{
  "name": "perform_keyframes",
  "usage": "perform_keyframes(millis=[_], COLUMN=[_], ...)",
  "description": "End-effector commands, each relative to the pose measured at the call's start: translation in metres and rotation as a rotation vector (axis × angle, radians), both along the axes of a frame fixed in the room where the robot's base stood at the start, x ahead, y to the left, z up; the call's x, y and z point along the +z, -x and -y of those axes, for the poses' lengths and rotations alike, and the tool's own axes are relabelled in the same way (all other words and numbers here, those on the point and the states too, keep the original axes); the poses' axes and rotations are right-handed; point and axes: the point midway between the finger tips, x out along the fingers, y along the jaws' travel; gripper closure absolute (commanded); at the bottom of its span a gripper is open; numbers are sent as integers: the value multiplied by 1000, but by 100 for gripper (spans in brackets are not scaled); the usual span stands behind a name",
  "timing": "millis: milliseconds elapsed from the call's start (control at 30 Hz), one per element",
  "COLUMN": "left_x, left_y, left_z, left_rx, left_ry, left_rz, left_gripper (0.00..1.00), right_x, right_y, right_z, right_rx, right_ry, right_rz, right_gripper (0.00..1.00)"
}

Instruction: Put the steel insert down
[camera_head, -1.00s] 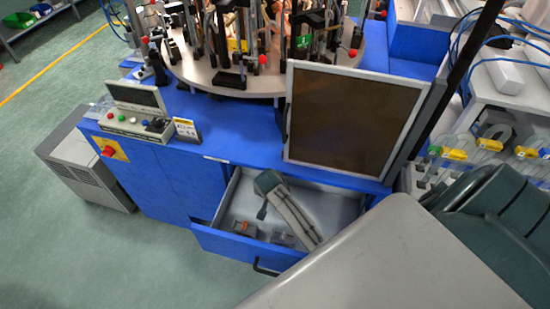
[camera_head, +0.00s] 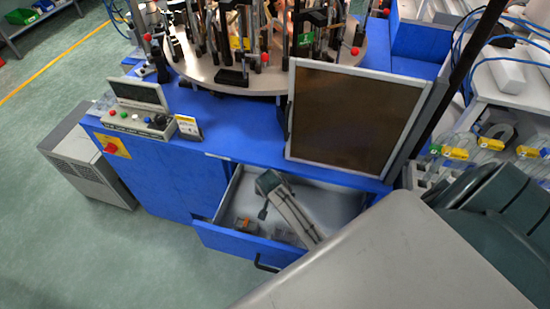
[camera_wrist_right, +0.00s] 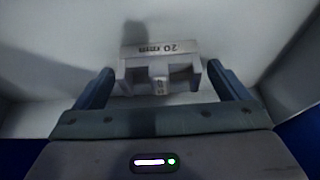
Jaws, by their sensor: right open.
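The steel insert (camera_wrist_right: 160,68) is a grey block marked "20 mm", with a notched front, in the right wrist view. My right gripper (camera_wrist_right: 159,70) is open, with one finger on each side of the insert and gaps visible beside it. The insert is over or on the pale floor of the open drawer (camera_head: 222,205); I cannot tell whether it touches the floor. In the head view a grey jointed part, seemingly my right arm, reaches into the drawer, and I cannot make out the insert there. My left gripper is not in view.
A small block with an orange part (camera_head: 243,224) lies in the drawer's front left. The blue bench (camera_head: 245,140) above carries a dark framed panel (camera_head: 345,115), a control box (camera_head: 140,122) and a round table of fixtures (camera_head: 230,75). Drawer walls are close around.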

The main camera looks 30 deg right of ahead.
Motion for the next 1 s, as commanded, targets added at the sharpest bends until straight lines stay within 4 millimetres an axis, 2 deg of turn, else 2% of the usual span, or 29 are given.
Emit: perform_keyframes(millis=[167,400,600,733,1000], left_x=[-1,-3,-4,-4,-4], left_y=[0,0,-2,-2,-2], left_z=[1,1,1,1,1], left_rx=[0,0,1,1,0], left_ry=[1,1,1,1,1], left_rz=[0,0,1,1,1], left_gripper=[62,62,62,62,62], right_x=[24,72,99,107,108], right_y=[6,19,26,29,29], right_z=[-8,-24,-32,-34,-34], right_rx=[0,0,0,0,0], right_ry=[-2,-2,-1,0,0], right_rz=[4,4,2,0,0], right_gripper=[6,6,6,6,6])
